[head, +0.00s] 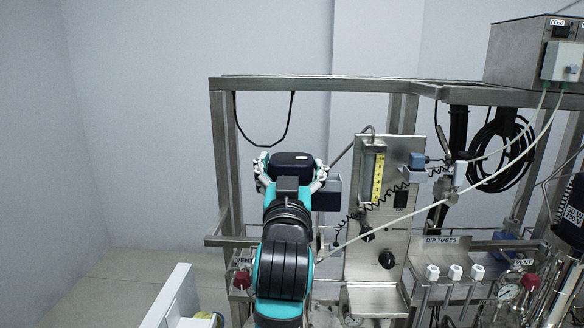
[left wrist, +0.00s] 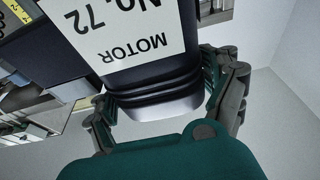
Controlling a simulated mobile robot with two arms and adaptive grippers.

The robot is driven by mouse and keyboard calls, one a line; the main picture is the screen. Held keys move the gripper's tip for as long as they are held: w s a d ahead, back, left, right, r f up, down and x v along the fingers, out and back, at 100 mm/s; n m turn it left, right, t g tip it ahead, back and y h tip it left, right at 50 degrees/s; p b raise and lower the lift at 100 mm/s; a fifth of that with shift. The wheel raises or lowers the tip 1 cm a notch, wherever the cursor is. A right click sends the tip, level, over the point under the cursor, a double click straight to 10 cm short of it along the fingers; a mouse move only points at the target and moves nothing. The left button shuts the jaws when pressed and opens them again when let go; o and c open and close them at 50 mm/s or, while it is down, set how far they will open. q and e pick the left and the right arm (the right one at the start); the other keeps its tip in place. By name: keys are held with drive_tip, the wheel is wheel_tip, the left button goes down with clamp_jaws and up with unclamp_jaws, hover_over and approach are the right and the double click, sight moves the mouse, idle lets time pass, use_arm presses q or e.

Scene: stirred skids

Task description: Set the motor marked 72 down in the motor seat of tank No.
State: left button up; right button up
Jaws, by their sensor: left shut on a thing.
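The motor marked 72 is a dark navy body with ribs and a silvery end; in the left wrist view (left wrist: 150,85) its white label reads "MOTOR NO. 72", upside down. In the head view its dark body (head: 291,159) shows between the fingers. My left gripper (head: 291,174) is shut on it, with a finger on either side, and holds it up in front of the steel frame. In the left wrist view the fingers (left wrist: 165,105) flank the motor's near end. I cannot make out a motor seat or a tank number. My right gripper is not in view.
A steel frame (head: 330,84) stands ahead, with a panel and yellow gauge (head: 378,178), a dark grey open box (head: 328,194) and a "DIP TUBES" rack (head: 440,240). Cables hang at the right below a FEED box (head: 520,50). The left floor (head: 120,275) is mostly clear.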

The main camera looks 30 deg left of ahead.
use_arm(q)
drive_tip(key=shift+d+r, duration=0.1)
drive_tip(key=shift+r, duration=0.2)
drive_tip(key=shift+s+d+r, duration=0.1)
drive_tip(key=shift+d, duration=0.15)
drive_tip(key=shift+s+d+r, duration=0.1)
drive_tip(key=shift+d+r, duration=0.05)
drive_tip(key=shift+d, duration=0.3)
drive_tip(key=shift+a, duration=0.4)
drive_tip(key=shift+s+d, duration=0.1)
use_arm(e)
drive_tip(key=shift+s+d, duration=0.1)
use_arm(q)
drive_tip(key=shift+d, duration=0.2)
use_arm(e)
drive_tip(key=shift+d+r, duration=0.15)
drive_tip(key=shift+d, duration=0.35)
